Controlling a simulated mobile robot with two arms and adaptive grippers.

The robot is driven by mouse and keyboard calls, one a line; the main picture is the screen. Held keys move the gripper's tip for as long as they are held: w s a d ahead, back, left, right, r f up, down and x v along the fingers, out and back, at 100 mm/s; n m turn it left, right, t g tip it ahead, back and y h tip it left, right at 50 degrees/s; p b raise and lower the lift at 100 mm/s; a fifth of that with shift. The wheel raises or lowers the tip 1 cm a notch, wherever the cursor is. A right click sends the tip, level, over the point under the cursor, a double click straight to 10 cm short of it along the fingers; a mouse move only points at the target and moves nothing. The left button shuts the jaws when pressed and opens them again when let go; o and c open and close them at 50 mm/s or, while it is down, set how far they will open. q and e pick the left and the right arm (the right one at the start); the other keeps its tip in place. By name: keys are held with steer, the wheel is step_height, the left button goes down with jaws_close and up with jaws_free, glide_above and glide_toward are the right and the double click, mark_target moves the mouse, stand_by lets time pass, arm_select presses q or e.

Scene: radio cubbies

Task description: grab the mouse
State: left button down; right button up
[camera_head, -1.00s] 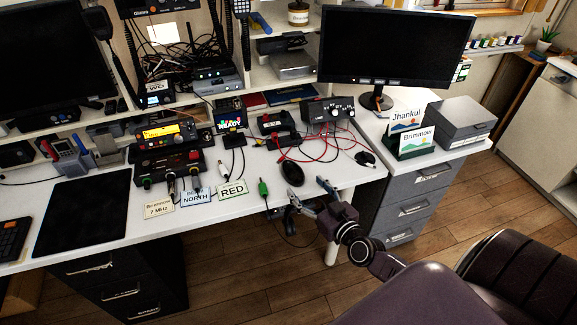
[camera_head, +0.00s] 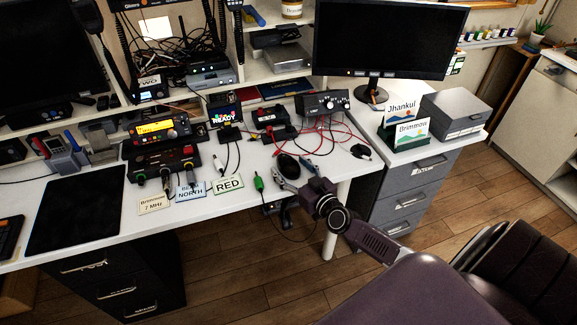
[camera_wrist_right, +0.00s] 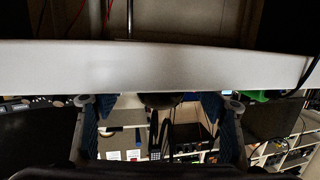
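The black mouse (camera_head: 288,166) lies on the white desk near its front edge, right of the RED card. My right gripper (camera_head: 293,173) is at the desk's front edge with its fingers apart. One finger is at the mouse's near left side and the other at its right. I cannot tell whether they touch it. In the right wrist view the two fingers (camera_wrist_right: 160,106) are wide apart, and a dark rounded shape between them may be the mouse, partly hidden by the pale desk edge. My left gripper is not in view.
A name-card holder (camera_head: 408,135) and a grey box (camera_head: 455,114) stand at right. Drawers (camera_head: 402,200) are below.

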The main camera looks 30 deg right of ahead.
steer(key=c, duration=1.2)
steer(key=shift+r, duration=0.1)
steer(key=shift+c, duration=0.2)
